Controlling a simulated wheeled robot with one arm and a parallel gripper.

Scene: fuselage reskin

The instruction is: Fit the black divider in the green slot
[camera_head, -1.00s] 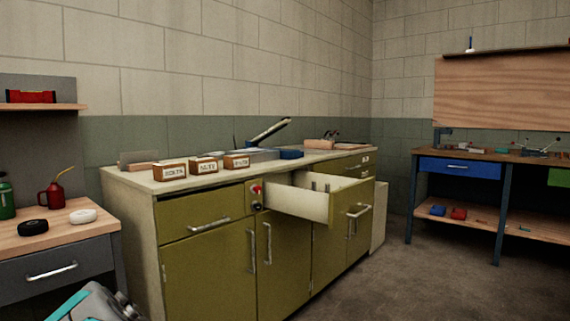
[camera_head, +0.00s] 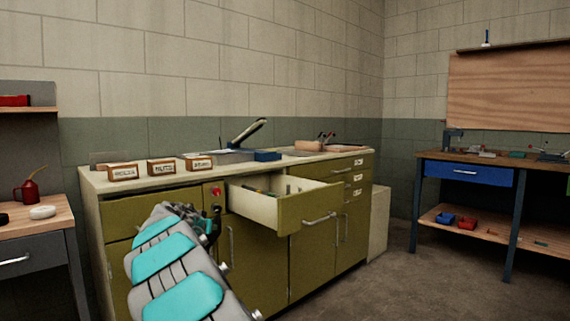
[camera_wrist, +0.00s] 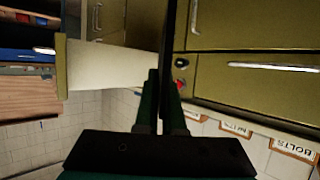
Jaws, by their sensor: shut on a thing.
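In the wrist view my gripper (camera_wrist: 162,88) is shut on the black divider (camera_wrist: 177,40), a thin dark strip seen nearly edge-on beyond the fingertips. In the head view my arm stands in front of the green cabinet, left of the open drawer (camera_head: 252,208); the gripper and divider cannot be made out clearly there. The drawer has pale walls and a green front. Small upright grey pieces and something greenish show inside it. The drawer also shows in the wrist view (camera_wrist: 115,65), left of the divider. I cannot make out the green slot clearly.
Labelled boxes (camera_head: 161,169) and a blue box (camera_head: 267,155) stand on the cabinet top (camera_head: 225,170). A red button (camera_head: 216,191) is on the cabinet front. Workbenches stand left and right (camera_head: 468,171). The floor (camera_head: 385,285) at right is clear.

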